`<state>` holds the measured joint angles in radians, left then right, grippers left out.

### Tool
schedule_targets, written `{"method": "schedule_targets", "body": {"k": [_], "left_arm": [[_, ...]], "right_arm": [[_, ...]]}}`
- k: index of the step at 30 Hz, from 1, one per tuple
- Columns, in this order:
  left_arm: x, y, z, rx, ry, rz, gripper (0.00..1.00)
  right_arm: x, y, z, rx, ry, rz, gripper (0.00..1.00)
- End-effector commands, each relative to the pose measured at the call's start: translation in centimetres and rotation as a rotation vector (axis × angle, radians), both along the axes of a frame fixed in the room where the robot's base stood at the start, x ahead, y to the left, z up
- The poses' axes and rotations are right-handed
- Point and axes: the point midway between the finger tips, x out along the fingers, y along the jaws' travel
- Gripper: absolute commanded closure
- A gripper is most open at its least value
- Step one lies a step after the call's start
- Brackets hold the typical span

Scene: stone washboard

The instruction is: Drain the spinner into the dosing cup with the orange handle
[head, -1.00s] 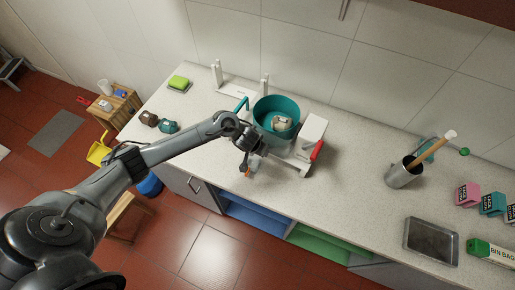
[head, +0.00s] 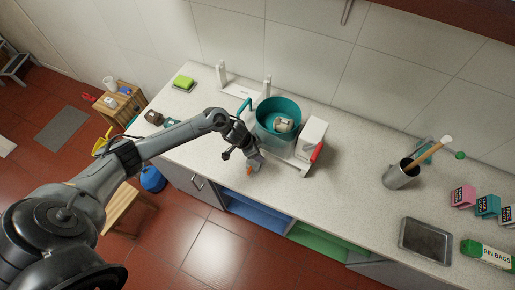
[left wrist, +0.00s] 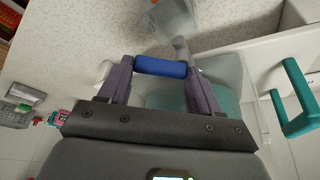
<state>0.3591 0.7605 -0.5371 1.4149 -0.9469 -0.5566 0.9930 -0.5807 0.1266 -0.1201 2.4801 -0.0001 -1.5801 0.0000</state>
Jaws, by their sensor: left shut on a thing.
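The spinner is a teal tub (head: 267,113) on a pale base, with a white lump inside. Its clear lower part shows in the left wrist view (left wrist: 225,70). A blue cylindrical grip (left wrist: 160,67) lies between my left gripper's fingertips (left wrist: 160,72), which are shut on it. Just beyond it is a grey spout (left wrist: 180,46). The clear dosing cup (left wrist: 172,18) stands by the spout on the counter; its orange handle (head: 249,171) shows in the head view. My left gripper (head: 245,152) is at the spinner's front left. My right gripper is not in view.
A white block (head: 312,135) with a red handle (head: 317,152) stands right of the tub. A teal handle (left wrist: 292,98) is at the right of the wrist view. A metal canister (head: 398,176) and a grey tray (head: 425,241) stand farther right. The counter between is clear.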

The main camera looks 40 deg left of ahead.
Motion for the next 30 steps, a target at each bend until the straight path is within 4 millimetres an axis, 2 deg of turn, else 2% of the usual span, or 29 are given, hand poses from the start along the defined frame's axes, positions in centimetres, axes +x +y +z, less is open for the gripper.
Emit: {"method": "schedule_targets", "body": {"k": [8, 18, 30], "left_arm": [[-0.4, 0.6, -0.1, 0.001, 0.000, -0.261, 0.67], [-0.7, 1.2, -0.3, 0.001, -0.001, -0.549, 0.67], [-0.8, 1.6, -0.1, 0.001, -0.001, -0.729, 0.67]], "right_arm": [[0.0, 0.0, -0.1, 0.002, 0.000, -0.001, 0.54], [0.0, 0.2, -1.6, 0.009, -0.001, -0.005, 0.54], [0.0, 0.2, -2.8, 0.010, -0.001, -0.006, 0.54]]}}
